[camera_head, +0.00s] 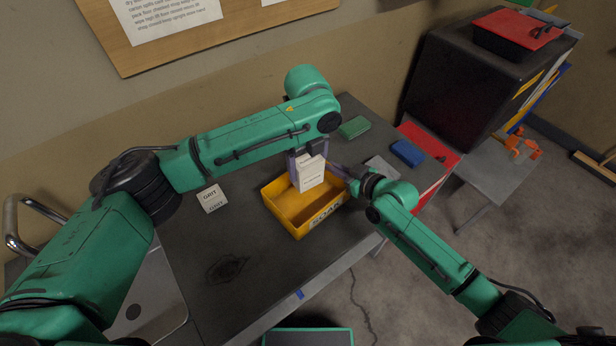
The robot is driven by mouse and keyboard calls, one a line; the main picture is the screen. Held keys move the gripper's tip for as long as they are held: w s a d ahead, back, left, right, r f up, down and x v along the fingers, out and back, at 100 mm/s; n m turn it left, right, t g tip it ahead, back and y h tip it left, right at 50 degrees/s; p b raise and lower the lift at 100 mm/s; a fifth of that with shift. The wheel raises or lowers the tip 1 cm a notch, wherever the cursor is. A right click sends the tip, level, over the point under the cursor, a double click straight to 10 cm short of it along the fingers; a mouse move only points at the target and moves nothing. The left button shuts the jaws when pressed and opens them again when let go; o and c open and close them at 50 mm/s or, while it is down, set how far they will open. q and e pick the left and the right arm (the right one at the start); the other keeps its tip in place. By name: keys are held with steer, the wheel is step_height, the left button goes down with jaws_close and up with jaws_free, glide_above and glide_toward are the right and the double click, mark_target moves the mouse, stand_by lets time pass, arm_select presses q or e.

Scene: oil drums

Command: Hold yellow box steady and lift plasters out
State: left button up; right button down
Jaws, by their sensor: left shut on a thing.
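The yellow box (286,216) is an open-topped bin on the dark table, with a dark-lettered label on its front. My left gripper (307,164) is shut on a small white carton with print, which I take for the plasters (311,178). The carton is upright over the back part of the yellow box; its lower end is at or just above the box's inside, and I cannot tell if it touches. My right gripper (341,172) is at the box's back right rim. Its fingers are small and partly hidden, so their opening and any contact are unclear.
A white carton marked GRIT (212,198) stands left of the box. A green item (354,127), a grey item (382,167) and a blue item (407,152) lie towards the table's back right. The front of the table (240,290) is clear. A black cabinet (477,85) stands behind right.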

arm_select(q)
steer(key=shift+r, duration=0.55)
arm_select(e)
steer(key=shift+s+f, duration=0.1)
steer(key=shift+f, duration=0.05)
steer(key=c, duration=1)
jaws_free()
arm_select(q)
steer(key=shift+w, duration=0.1)
arm_select(e)
steer(key=shift+o, duration=0.2)
steer(key=v, duration=1.1)
steer(key=shift+d+r, duration=0.3)
steer(key=shift+d, duration=0.05)
arm_select(q)
steer(key=shift+f, duration=0.1)
arm_select(e)
steer(key=shift+s, duration=0.1)
